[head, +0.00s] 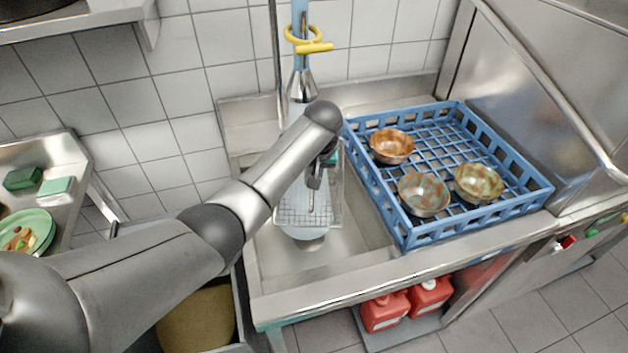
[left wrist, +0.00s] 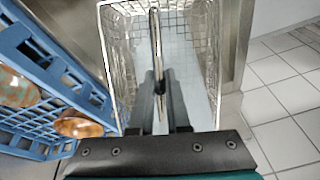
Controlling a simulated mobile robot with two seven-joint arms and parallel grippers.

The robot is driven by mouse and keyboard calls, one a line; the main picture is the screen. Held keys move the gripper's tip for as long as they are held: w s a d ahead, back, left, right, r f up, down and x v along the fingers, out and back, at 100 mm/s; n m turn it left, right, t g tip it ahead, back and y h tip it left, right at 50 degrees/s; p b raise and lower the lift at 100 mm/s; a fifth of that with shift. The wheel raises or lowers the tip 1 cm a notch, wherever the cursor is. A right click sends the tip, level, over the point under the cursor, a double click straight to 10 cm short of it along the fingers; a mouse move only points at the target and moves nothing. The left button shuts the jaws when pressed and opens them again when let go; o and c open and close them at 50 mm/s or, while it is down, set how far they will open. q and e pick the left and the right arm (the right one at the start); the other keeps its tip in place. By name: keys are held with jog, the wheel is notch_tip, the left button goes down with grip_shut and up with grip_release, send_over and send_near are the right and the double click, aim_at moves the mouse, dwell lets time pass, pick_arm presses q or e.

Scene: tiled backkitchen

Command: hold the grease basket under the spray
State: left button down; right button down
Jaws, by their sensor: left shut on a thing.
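The grease basket (head: 289,217) is a wire-mesh basket over the sink basin (head: 365,225). My left gripper (head: 315,178) is shut on its upright handle, and my arm hides part of the basket. In the left wrist view, the basket (left wrist: 116,62) stands open in front of the gripper (left wrist: 160,90), with the thin metal handle between the fingers. The spray head (head: 301,86) hangs above, behind my forearm. A pale blue spray shows below it, reaching into the basket and down to the basin. My right gripper is not in view.
A blue dish rack (head: 405,238) with several bowls stands right of the basin, close to the basket. A steel machine (head: 545,95) is beyond it. Red canisters (head: 385,312) sit below. A shelf with sponges and a plate (head: 35,232) is at left.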

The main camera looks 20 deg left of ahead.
pick_arm(q)
jog(key=shift+w, duration=0.15)
dwell(0.4)
jog(key=shift+w+d+b, duration=0.35)
jog(key=shift+w+d, duration=0.05)
jog(key=shift+d, duration=0.25)
jog(key=shift+w+d+b, duration=0.3)
jog(key=shift+w+d, duration=0.1)
jog(key=shift+d, duration=0.2)
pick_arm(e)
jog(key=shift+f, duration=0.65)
pick_arm(q)
jog(key=shift+a+r, duration=0.1)
